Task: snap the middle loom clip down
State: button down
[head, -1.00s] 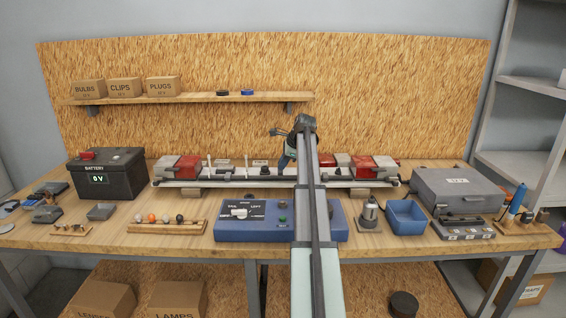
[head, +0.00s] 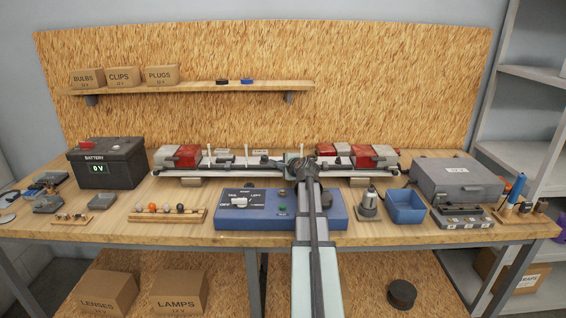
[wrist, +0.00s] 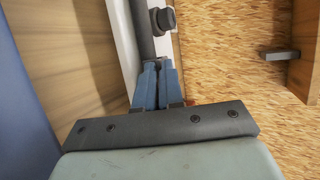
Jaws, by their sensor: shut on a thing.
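The white trailer frame (head: 225,172) lies across the bench, with a dark loom tube (head: 235,163) running along it. My gripper (wrist: 159,64) is down at the loom, near the middle of the frame. Its blue fingers are nearly together and shut on a small part there, apparently the middle loom clip. The fingers cover that part, so whether the clip is snapped down cannot be seen. In the head view my arm hides the spot.
Red and white lamps (head: 184,156) stand at both ends of the frame. A blue switch box (head: 245,215) sits in front of it. A blue bin (head: 404,207) and a grey case (head: 455,183) are at right. A battery (head: 107,163) is at left.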

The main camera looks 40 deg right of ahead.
jog(key=shift+s+a+f+t, duration=0.15)
jog(key=shift+f+t, duration=0.25)
jog(key=shift+h, duration=0.3)
jog(key=c, duration=1.3)
grip_release()
jog(key=shift+o, duration=0.2)
jog(key=v, duration=1.3)
jog(key=shift+s+a, duration=0.1)
jog(key=shift+s, duration=0.3)
